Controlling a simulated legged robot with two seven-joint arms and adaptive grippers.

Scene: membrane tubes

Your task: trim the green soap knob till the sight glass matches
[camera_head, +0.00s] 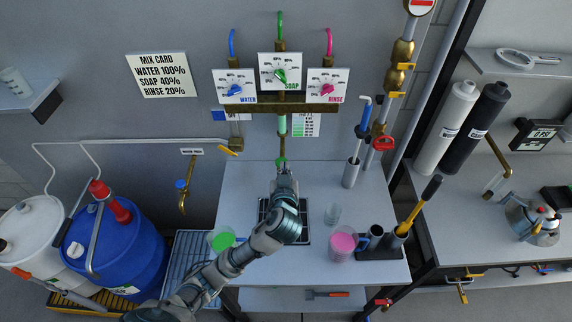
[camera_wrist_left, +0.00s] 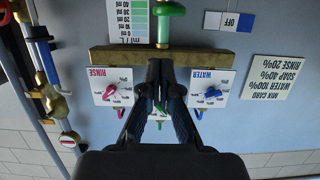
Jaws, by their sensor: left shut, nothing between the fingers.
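The green soap knob (camera_head: 280,76) sits on the middle white dial plate of the wall panel. In the left wrist view, which is upside down, the knob (camera_wrist_left: 160,106) shows through the gap between my fingers. The sight glass (camera_head: 282,124) is a light green upright tube below the panel, beside a green-shaded scale card (camera_head: 306,125). My left gripper (camera_head: 284,172) is below the sight glass, apart from the knob. In the wrist view its dark fingers (camera_wrist_left: 165,62) meet at the tips, shut and empty. The exact knob reading is too small to tell. My right gripper is not in view.
The blue water knob (camera_head: 235,90) and pink rinse knob (camera_head: 327,90) flank the soap dial. A mix card (camera_head: 163,74) reads water 100%, soap 40%, rinse 20%. Green (camera_head: 222,241) and pink (camera_head: 342,243) cups stand on the bench. A blue-topped tool (camera_head: 363,125) stands upright at right.

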